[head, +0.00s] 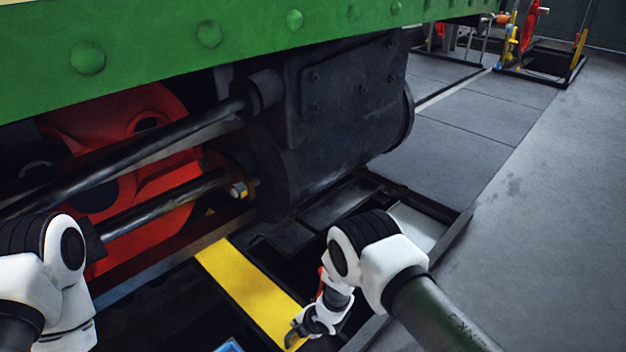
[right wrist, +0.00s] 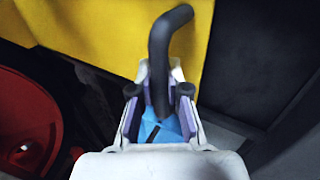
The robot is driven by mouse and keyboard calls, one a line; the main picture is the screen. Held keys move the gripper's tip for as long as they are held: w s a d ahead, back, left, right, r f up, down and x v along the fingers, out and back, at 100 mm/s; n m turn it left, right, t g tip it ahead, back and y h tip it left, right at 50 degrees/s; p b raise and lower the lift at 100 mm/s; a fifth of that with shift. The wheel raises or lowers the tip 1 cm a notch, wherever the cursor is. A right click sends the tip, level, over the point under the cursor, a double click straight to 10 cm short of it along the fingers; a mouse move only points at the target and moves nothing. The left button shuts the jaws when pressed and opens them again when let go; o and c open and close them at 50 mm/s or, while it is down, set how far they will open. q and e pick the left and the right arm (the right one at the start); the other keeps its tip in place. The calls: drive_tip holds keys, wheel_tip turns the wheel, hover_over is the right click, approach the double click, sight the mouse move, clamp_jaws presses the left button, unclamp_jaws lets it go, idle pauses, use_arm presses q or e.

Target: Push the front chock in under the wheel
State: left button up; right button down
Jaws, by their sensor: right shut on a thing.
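A red wheel (head: 150,225) sits behind dark rods under the green side of the tram, and its edge also shows at the left of the right wrist view (right wrist: 25,130). My right gripper (head: 298,334) reaches down by the near end of a yellow beam. In the right wrist view, my right gripper (right wrist: 160,88) is shut on a black bent handle (right wrist: 162,45). A blue surface (right wrist: 163,131) shows between its fingers. I cannot make out the front chock's body or its contact with the wheel. My left arm shows at the left, but its gripper is out of view.
The yellow beam (head: 245,285) crosses a dark open pit. A black cylinder block (head: 335,110) hangs above, close to my right arm. A blue-edged thing (head: 230,346) shows at the bottom edge. The grey floor (head: 545,220) at the right is clear.

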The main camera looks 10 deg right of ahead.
drive_tip(key=shift+w+a+f+b, duration=0.1)
drive_tip(key=shift+w+a+b, duration=0.3)
drive_tip(key=shift+w+a, duration=0.25)
drive_tip(key=shift+w+a+b, duration=0.35)
drive_tip(key=shift+w+a, duration=0.05)
drive_tip(key=shift+w, duration=0.45)
drive_tip(key=shift+w+a+b, duration=0.3)
drive_tip(key=shift+w+a, duration=0.5)
drive_tip(key=shift+w, duration=0.35)
drive_tip(key=shift+w+a, duration=0.1)
drive_tip(key=shift+w, duration=0.15)
drive_tip(key=c, duration=0.7)
unclamp_jaws()
drive_tip(key=shift+r, duration=0.2)
drive_tip(key=shift+f, duration=0.1)
